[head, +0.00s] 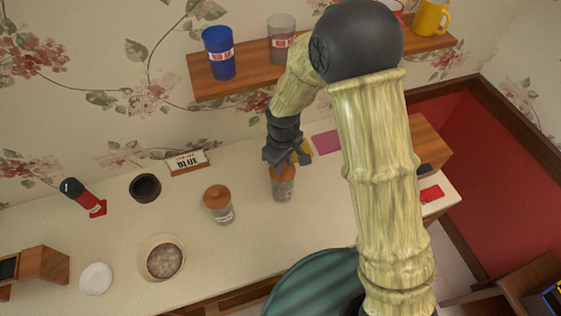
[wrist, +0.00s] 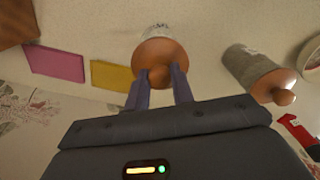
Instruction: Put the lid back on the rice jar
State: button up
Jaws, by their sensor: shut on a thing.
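My gripper (head: 287,160) points down at the back of the counter, shut on the knob of a brown lid (head: 283,172). In the wrist view the lid (wrist: 165,52) lies between the two fingers (wrist: 158,85). A clear labelled jar (head: 284,190) is directly under this lid; I cannot tell whether the lid is fully seated. A second jar (head: 222,213) with its own brown lid (head: 217,196) stands to the left. A wide pale open pot (head: 179,243) holds greyish-brown contents, with a round white lid (head: 96,279) lying to its left. No label is readable as rice.
A wooden shelf (head: 245,66) with a blue cup (head: 219,54) is above. Pink paper (head: 326,142) lies right of my gripper. The counter's front middle is clear.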

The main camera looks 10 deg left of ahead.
dwell(0.3)
jog(key=o, duration=1.5)
jog(key=shift+r, duration=0.1)
jog(key=shift+w+r+p, duration=0.1)
jog(key=shift+r+p, duration=2.55)
jog(key=shift+r, duration=0.75)
